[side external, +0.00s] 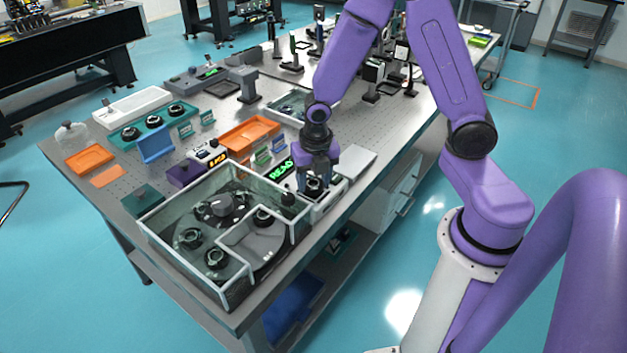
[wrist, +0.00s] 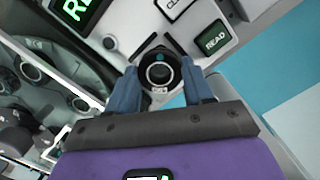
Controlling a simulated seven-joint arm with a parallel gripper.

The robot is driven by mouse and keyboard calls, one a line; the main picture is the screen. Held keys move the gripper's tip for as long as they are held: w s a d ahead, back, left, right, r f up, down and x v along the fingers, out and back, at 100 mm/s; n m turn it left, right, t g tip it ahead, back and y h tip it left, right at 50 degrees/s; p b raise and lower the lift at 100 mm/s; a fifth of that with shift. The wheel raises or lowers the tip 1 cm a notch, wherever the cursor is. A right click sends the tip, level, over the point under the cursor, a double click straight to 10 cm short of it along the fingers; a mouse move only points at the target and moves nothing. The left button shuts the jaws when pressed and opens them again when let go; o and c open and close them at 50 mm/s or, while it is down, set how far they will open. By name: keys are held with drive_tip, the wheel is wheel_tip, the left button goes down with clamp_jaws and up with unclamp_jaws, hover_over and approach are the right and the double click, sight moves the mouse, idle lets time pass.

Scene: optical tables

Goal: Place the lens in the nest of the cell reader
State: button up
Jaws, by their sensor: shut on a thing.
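The lens (wrist: 159,73), a black ring mount with a clear centre, is between the two blue fingers of my gripper (side external: 316,176) in the wrist view. The gripper is shut on it. In the side view the lens (side external: 314,186) is a dark ring under the fingers, low over the cell reader (side external: 330,197). The cell reader is a white box with a lit green READ display (side external: 281,170) and a READ button (wrist: 214,39). The lens and fingers hide the nest, and I cannot tell whether the lens touches its floor.
A clear-walled enclosure (side external: 163,212) with several lens mounts stands left of the reader. An orange tray (side external: 250,134) and small labelled stands are behind it. A teal tray (side external: 130,139) holds dark ring mounts farther back. A pale flat plate (side external: 352,161) lies right of the gripper.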

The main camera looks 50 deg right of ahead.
sight(315, 187)
drive_tip(key=shift+f, duration=0.3)
drive_tip(key=shift+f, duration=0.25)
drive_tip(key=shift+s+f, duration=0.15)
drive_tip(key=shift+f, duration=0.2)
drive_tip(key=o, duration=1)
drive_tip(key=shift+o, duration=0.2)
drive_tip(key=shift+r, duration=0.5)
wheel_tip(315, 187, up, 11)
drive_tip(key=s+a+r+m, duration=0.2)
drive_tip(key=s+m, duration=0.6)
drive_tip(key=s, duration=0.2)
drive_tip(key=s+a+r+m+g+y, duration=0.1)
drive_tip(key=s+a+m, duration=0.1)
drive_tip(key=s+m, duration=0.6)
drive_tip(key=s, duration=0.2)
drive_tip(key=shift+s+a+r+m, duration=0.25)
drive_tip(key=shift+s+r+m, duration=0.05)
drive_tip(key=shift+s+r, duration=0.05)
